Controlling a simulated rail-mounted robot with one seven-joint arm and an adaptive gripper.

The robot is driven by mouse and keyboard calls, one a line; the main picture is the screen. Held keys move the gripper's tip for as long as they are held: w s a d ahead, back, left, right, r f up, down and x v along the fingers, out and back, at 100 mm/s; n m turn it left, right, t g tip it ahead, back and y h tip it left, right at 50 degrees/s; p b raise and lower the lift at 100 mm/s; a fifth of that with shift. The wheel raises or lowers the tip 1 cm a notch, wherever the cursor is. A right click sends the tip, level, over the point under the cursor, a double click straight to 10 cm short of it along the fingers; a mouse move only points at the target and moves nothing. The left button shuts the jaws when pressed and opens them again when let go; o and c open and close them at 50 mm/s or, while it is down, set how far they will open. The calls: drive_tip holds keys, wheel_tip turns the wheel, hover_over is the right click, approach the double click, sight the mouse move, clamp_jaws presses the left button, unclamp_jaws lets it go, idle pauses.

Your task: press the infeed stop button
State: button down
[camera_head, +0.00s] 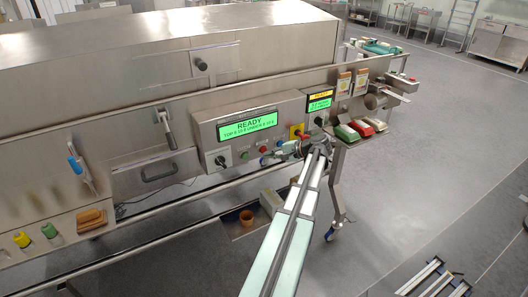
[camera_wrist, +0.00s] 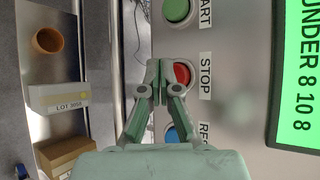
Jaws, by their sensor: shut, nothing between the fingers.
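A red button (camera_wrist: 182,75) labelled STOP sits on the grey control panel between a green START button (camera_wrist: 177,10) and a blue button (camera_wrist: 172,134) whose label is partly hidden. My gripper (camera_wrist: 158,70) is shut and empty, its fingertips just left of the red button in the wrist view and overlapping its edge. I cannot tell whether they touch it. In the head view the red button (camera_head: 263,149) and the green button (camera_head: 245,155) show below the READY display (camera_head: 247,124), with my gripper (camera_head: 265,160) just below the red one.
A black selector knob (camera_head: 220,160) is left of the green button. Three coloured blocks (camera_head: 362,127) lie on a side shelf. An orange pot (camera_head: 247,218) stands below.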

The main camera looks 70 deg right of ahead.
drive_tip(key=shift+s+a, duration=0.15)
drive_tip(key=shift+s+a, duration=1.55)
drive_tip(key=shift+s, duration=0.25)
